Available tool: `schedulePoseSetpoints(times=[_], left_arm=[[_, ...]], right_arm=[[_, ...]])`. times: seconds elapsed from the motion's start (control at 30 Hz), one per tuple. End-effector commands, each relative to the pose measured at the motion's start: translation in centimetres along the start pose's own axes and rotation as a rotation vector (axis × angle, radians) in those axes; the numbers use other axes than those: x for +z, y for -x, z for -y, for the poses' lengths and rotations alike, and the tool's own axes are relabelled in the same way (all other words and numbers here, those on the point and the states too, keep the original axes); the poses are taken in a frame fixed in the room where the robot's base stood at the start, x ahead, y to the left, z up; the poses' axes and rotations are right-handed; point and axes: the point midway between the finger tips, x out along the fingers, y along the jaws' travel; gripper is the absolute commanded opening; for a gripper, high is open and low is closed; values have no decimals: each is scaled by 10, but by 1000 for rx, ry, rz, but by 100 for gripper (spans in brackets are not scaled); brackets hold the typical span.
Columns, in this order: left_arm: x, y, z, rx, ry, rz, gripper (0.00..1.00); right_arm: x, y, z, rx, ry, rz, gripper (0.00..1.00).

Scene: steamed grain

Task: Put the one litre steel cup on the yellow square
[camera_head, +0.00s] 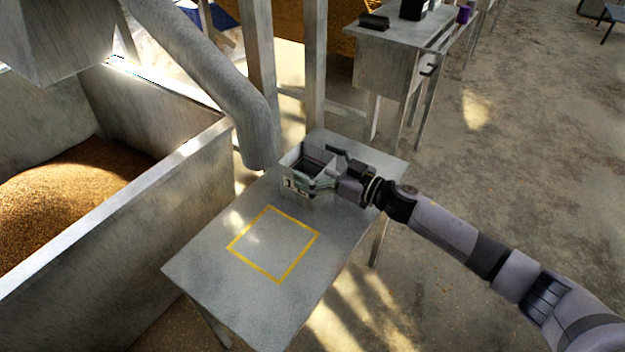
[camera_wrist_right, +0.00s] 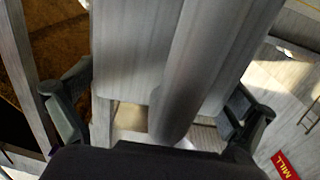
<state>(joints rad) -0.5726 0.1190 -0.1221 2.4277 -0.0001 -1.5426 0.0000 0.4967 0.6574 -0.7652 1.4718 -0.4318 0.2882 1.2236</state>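The steel cup (camera_head: 293,185) is a square, open-topped grey box marked "1L". It stands upright near the far end of the small steel table, beyond the yellow square (camera_head: 240,262). The yellow square is an empty painted outline on the tabletop. My right gripper (camera_head: 328,170) is at the cup's right side, with one finger by its front face and one near its far rim. In the right wrist view its fingers (camera_wrist_right: 157,112) are spread wide. I cannot clearly make out the cup there or see contact. My left gripper is not in view.
A steel spout (camera_head: 235,105) comes down just left of the cup. A large steel bin (camera_head: 180,160) of grain borders the table (camera_head: 205,275) on the left. Posts (camera_head: 315,70) stand behind it. Another table (camera_head: 385,55) with dark objects is farther back. Floor at right is open.

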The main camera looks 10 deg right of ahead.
Motion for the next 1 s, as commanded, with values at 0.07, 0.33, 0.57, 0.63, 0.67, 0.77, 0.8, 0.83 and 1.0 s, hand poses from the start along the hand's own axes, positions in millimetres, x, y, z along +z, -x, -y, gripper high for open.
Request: schedulePoseSetpoints(times=[0.07,0.33,0.57,0.63,0.67,0.77,0.8,0.83,1.0], left_arm=[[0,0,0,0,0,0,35],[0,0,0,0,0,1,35],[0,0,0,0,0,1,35],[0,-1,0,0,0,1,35],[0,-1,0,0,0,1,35],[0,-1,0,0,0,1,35],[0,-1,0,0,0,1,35],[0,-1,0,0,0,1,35],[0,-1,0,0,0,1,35]], right_arm=[[0,0,0,0,0,0,94],[0,0,0,0,0,0,76],[0,0,0,0,0,0,61],[0,0,0,0,0,0,56],[0,0,0,0,0,0,54],[0,0,0,0,0,0,47],[0,0,0,0,0,0,45],[0,0,0,0,0,0,43],[0,0,0,0,0,0,31]])
